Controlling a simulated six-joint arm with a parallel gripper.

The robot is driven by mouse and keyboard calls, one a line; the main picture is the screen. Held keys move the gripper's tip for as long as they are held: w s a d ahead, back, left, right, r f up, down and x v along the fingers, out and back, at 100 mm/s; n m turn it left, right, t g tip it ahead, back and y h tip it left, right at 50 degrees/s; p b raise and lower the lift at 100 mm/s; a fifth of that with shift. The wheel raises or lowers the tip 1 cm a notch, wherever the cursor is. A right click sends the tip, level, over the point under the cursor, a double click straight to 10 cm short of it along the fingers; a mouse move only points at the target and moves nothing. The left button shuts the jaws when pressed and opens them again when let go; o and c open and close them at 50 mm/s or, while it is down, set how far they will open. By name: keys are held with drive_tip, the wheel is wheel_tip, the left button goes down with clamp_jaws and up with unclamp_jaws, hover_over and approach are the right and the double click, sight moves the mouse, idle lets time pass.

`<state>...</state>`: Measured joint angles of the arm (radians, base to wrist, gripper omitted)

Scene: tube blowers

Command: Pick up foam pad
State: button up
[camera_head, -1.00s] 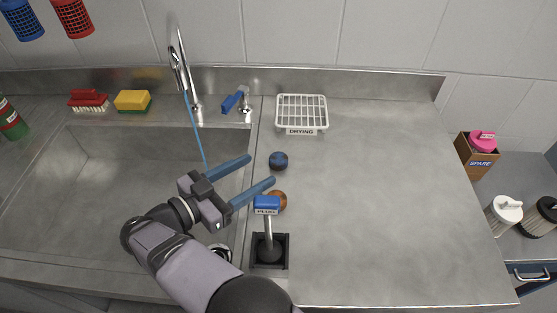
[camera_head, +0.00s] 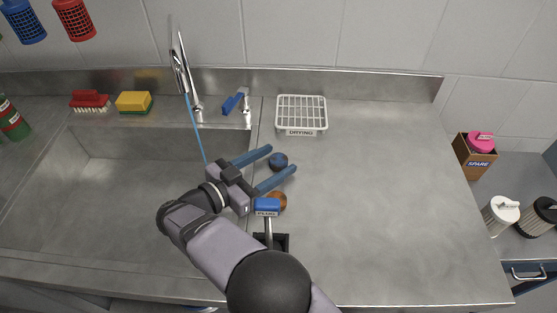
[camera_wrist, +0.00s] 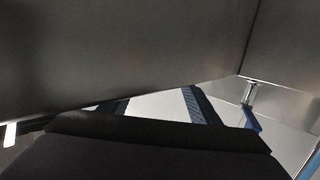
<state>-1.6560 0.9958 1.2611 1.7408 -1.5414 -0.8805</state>
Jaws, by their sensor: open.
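No part in view is clearly marked as the foam pad. A small round dark blue piece (camera_head: 279,159) lies on the steel counter, and a round orange-brown piece (camera_head: 277,200) lies nearer the front. My gripper (camera_head: 281,157) is open, with its blue fingertips on either side of the dark blue piece as seen from above. I cannot tell how high the fingers are over it. The orange-brown piece is partly covered by a blue handle labelled PLUG (camera_head: 266,205). In the wrist view, blue finger parts (camera_wrist: 200,106) show behind a dark body; neither round piece shows there.
A white drying rack (camera_head: 301,113) stands at the back. A yellow-green sponge (camera_head: 133,101), red brush (camera_head: 89,100) and faucet (camera_head: 186,70) line the sink's back. The plug handle stands upright in a black holder (camera_head: 281,240). The counter at right is clear.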

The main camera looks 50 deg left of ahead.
sight(271, 164)
drive_tip(key=c, duration=1.1)
wheel_tip(271, 164, up, 10)
drive_tip(key=shift+r, duration=0.1)
drive_tip(key=shift+s, duration=0.1)
drive_tip(key=s+d+n+g+y+p, duration=0.1)
drive_tip(key=s+n+y+p, duration=0.2)
drive_tip(key=p, duration=0.5)
drive_tip(key=s+d+r+n+g+y+p, duration=0.1)
drive_tip(key=s+n+g+y+p, duration=0.1)
drive_tip(key=s+p, duration=0.5)
drive_tip(key=s+d+r+n+g+y+p, duration=0.1)
drive_tip(key=s+n+y+p, duration=0.3)
drive_tip(key=p, duration=0.5)
drive_tip(key=shift+s+d+g+y, duration=0.25)
drive_tip(key=shift+s+y, duration=0.05)
drive_tip(key=shift+y, duration=0.35)
drive_tip(key=shift+s+d+g+y, duration=0.2)
drive_tip(key=shift+s+g+y, duration=0.1)
drive_tip(key=shift+y, duration=0.35)
